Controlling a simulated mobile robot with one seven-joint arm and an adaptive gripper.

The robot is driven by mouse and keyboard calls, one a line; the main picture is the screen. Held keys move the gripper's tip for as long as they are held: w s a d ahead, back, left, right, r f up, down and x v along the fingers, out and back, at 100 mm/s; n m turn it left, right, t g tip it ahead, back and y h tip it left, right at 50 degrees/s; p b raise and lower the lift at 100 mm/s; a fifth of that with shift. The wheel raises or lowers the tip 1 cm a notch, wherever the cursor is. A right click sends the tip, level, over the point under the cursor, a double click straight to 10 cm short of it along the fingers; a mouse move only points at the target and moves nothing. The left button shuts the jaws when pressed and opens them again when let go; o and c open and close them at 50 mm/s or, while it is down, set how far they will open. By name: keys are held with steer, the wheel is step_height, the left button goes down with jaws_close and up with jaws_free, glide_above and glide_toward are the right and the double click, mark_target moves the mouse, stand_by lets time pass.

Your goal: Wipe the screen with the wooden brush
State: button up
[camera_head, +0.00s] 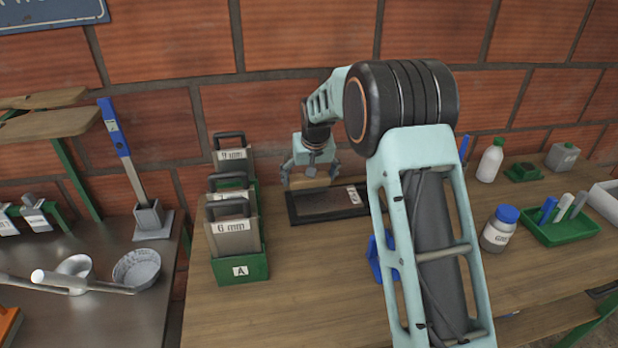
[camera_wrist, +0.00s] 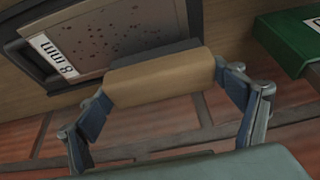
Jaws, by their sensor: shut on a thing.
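The screen (camera_head: 322,205) is a dark-framed flat panel lying on the wooden bench, with a white label at its right end. In the wrist view the screen (camera_wrist: 125,40) shows a grey-brown mesh with several dark specks and a label reading "8 mm". My gripper (camera_head: 310,178) is shut on the wooden brush (camera_head: 312,183) over the screen's far edge. In the wrist view my gripper (camera_wrist: 166,84) clasps the tan block of the brush (camera_wrist: 155,78) at both ends. A dark grey strip, perhaps its bristles, shows beyond the block. I cannot tell whether it touches the mesh.
Green racks with labelled screens, one marked A (camera_head: 240,270), stand left of the screen. A blue object (camera_head: 378,258) is partly hidden behind my arm. A blue-capped jar (camera_head: 499,230) and a green tray (camera_head: 562,229) stand right. The front bench is clear. A brick wall rises behind.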

steer(key=shift+f+b, duration=0.4)
steer(key=shift+f, duration=0.25)
